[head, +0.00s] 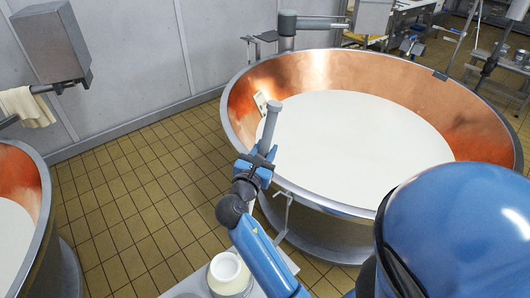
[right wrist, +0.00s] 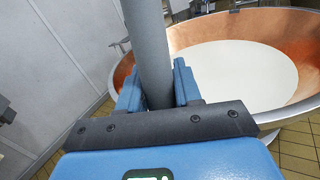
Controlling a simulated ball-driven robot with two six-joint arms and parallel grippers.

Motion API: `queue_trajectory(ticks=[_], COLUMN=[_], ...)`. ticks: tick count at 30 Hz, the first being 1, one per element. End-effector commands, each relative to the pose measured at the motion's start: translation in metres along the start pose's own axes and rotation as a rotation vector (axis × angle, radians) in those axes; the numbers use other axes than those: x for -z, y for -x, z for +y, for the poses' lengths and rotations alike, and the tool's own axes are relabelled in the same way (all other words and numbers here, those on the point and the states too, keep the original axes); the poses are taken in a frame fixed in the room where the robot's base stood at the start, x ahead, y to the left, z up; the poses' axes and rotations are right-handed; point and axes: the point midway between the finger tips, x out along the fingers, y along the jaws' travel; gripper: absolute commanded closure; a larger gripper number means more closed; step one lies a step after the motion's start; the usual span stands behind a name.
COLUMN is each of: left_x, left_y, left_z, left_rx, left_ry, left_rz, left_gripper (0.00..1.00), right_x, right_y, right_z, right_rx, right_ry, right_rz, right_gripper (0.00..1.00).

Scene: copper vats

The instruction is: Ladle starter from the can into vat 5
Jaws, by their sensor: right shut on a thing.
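A large copper vat (head: 480,110) with a steel rim, full of white liquid, fills the right side of the head view and also shows in the right wrist view (right wrist: 300,45). I cannot read a vat number. My right gripper (head: 262,158) is shut on a grey rod (head: 270,125), which looks like the ladle's handle and stands nearly upright in front of the vat's near left rim. The rod also rises between the jaws in the right wrist view (right wrist: 147,45). The ladle's bowl is not clearly visible. A pale round container (head: 228,270), perhaps the can, stands below the gripper. My left gripper is out of view.
The container stands on a light surface (head: 285,262) at the bottom. Another copper vat (head: 30,175) with white liquid is at the left edge. A grey box (head: 50,42) with a cloth (head: 27,105) hangs above it. Tiled floor (head: 130,200) lies free between the vats.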

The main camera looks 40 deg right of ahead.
Motion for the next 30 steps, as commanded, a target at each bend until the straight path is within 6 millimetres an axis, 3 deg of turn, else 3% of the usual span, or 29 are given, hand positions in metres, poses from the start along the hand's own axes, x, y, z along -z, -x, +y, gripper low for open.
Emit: queue_trajectory(ticks=[1, 6, 15, 21, 30], left_x=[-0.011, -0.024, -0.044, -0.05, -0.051], left_y=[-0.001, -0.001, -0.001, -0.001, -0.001], left_z=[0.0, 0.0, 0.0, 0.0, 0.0], left_rx=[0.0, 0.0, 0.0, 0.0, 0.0], left_ry=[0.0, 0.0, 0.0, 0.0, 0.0], left_rz=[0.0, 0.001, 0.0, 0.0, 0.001], left_gripper=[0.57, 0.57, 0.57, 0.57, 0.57], right_x=[0.014, 0.044, 0.086, 0.099, 0.102], right_y=[0.0, 0.001, 0.003, 0.003, 0.003], right_z=[-0.002, -0.006, -0.012, -0.014, -0.014], right_rx=[0.0, 0.0, 0.0, 0.0, 0.0], right_ry=[0.001, 0.002, 0.001, 0.0, -0.001], right_rz=[0.0, 0.0, -0.001, -0.002, -0.002], right_gripper=[1.0, 1.0, 1.0, 1.0, 1.0])
